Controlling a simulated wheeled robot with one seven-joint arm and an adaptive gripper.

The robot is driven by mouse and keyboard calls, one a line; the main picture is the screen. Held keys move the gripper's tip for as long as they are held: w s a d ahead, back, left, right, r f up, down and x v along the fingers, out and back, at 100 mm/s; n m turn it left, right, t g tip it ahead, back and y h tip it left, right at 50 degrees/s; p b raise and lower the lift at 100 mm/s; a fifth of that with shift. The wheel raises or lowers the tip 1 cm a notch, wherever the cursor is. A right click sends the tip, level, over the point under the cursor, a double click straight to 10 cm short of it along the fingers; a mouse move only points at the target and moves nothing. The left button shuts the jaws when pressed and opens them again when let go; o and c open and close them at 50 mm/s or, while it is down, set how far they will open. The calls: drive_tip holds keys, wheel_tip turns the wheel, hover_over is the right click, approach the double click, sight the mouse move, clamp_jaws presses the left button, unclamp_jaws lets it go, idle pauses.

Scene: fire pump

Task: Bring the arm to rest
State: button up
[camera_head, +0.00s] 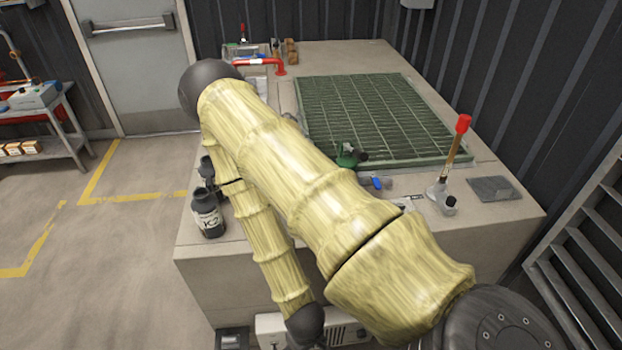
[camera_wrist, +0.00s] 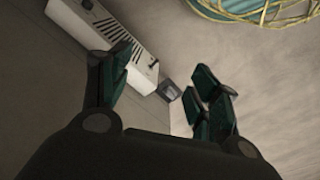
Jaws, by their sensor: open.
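My arm, in a yellow bark-like sleeve, crosses the head view from the lower right to a dark elbow joint at the upper left. It then folds back down to a dark joint at the bottom edge. My gripper (camera_wrist: 160,88) shows in the wrist view with its two dark teal fingers spread apart. Nothing is between the fingers. The gripper itself cannot be made out in the head view. In the wrist view a white vented box (camera_wrist: 105,32) lies beyond the left finger, and a small dark box (camera_wrist: 169,89) shows between the fingers.
My arm passes over a concrete block (camera_head: 235,255) with a green grating (camera_head: 375,115). Open floor (camera_head: 90,240) lies at left.

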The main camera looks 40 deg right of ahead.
drive_tip(key=s, duration=0.3)
drive_tip(key=shift+a+f+g, duration=0.1)
drive_tip(key=shift+a+g, duration=0.05)
drive_tip(key=shift+g, duration=0.15)
wheel_tip(320, 180, down, 4)
drive_tip(key=b, duration=0.4)
drive_tip(key=shift+w, duration=0.1)
idle(0.4)
